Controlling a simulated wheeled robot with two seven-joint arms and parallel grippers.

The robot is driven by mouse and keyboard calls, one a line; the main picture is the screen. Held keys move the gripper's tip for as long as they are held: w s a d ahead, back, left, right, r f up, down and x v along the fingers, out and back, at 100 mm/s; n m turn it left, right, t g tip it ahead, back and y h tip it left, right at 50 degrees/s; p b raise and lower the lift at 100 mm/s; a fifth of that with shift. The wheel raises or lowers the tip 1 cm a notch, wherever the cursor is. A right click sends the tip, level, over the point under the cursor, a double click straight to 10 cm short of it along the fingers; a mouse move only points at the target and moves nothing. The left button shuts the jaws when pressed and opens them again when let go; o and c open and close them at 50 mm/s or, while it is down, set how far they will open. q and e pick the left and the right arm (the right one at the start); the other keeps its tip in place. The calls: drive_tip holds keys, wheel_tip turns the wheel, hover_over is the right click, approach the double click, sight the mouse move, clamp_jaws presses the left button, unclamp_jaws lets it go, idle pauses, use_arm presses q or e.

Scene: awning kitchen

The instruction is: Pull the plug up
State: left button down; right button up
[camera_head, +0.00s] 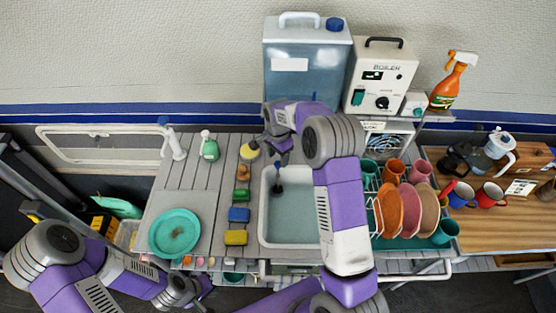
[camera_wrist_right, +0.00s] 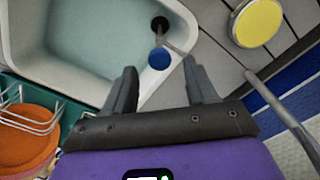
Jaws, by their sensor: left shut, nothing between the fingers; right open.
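The plug is in the white sink (camera_head: 263,215), which holds pale water. Its blue knob (camera_wrist_right: 159,58) shows in the right wrist view, near a dark round spot at the sink's bottom. My right gripper, also in the wrist view (camera_wrist_right: 160,80), is open and empty. Its fingers are on either side of the blue knob in that picture, with no contact visible. My left gripper (camera_head: 198,302) is low at the bottom edge, small and partly hidden, shut and empty.
A teal plate (camera_head: 174,234) is on the left counter. A water tank (camera_head: 300,70) and boiler (camera_head: 380,75) stand behind.

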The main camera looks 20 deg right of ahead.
sight(278, 163)
drive_tip(key=shift+r, duration=2.35)
